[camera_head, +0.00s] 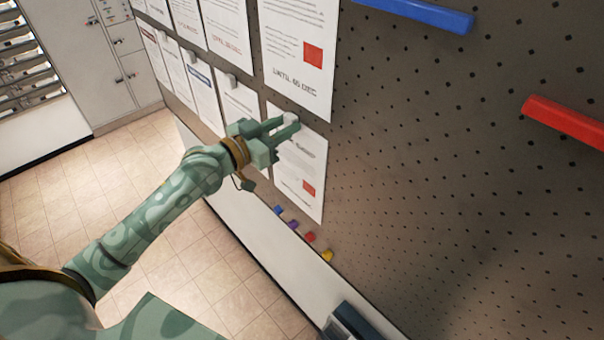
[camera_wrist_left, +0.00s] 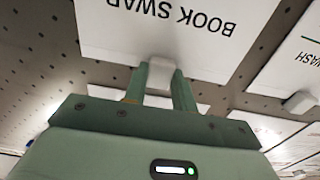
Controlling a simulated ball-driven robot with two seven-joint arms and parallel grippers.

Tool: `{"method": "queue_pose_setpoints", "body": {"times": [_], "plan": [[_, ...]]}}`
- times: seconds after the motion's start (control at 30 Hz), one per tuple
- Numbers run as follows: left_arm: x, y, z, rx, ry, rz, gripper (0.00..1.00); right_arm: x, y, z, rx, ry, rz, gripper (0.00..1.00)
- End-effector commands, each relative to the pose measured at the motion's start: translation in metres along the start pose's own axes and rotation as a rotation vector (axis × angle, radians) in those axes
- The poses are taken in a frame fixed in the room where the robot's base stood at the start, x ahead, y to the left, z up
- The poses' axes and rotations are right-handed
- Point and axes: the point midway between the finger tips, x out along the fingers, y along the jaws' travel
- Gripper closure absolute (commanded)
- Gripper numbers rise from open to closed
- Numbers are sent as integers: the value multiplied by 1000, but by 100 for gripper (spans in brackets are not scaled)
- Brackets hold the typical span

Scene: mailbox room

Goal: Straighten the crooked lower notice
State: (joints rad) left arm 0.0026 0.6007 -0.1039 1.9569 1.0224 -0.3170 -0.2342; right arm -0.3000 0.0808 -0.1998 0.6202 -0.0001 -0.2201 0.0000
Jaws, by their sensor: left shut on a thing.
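The lower notice (camera_head: 297,187) is a white sheet with a red square, hanging on the perforated board under a larger notice (camera_head: 300,50). In the left wrist view it shows upside down with the words BOOK SWAP (camera_wrist_left: 185,35). Its top edge looks roughly parallel to the larger notice's bottom edge; I cannot tell any small tilt. My left gripper (camera_head: 287,128) is at its top edge, shut on a white magnet (camera_wrist_left: 161,76). The fingers hide part of the sheet's top in the head view. My right gripper is not in view.
Other notices (camera_head: 205,95) hang to the left, some with white magnets. Small coloured pieces (camera_head: 309,237) sit along the board's lower edge. A blue bar (camera_head: 420,13) and a red bar (camera_head: 566,122) stick out from the board. Bare board lies right of the notice.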

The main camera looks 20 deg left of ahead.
Motion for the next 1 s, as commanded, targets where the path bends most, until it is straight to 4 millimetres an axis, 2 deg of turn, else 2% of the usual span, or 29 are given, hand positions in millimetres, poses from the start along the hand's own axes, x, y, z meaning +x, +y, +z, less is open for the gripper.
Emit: {"method": "queue_pose_setpoints", "body": {"times": [0.07,0.1,0.17,0.2,0.47,0.57,0.67,1.0], "plan": [[0,0,0,-1,1,0,97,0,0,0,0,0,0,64],[0,0,0,-1,1,0,68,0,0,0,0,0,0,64],[0,0,0,-1,1,0,51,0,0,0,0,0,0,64],[0,0,0,-1,1,0,48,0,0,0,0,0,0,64],[-1,0,0,-1,0,0,48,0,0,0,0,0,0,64],[-8,0,1,0,0,-1,48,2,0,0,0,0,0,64],[-24,0,3,1,-2,0,48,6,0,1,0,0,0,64],[-106,1,5,0,-6,1,48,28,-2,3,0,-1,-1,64]]}}
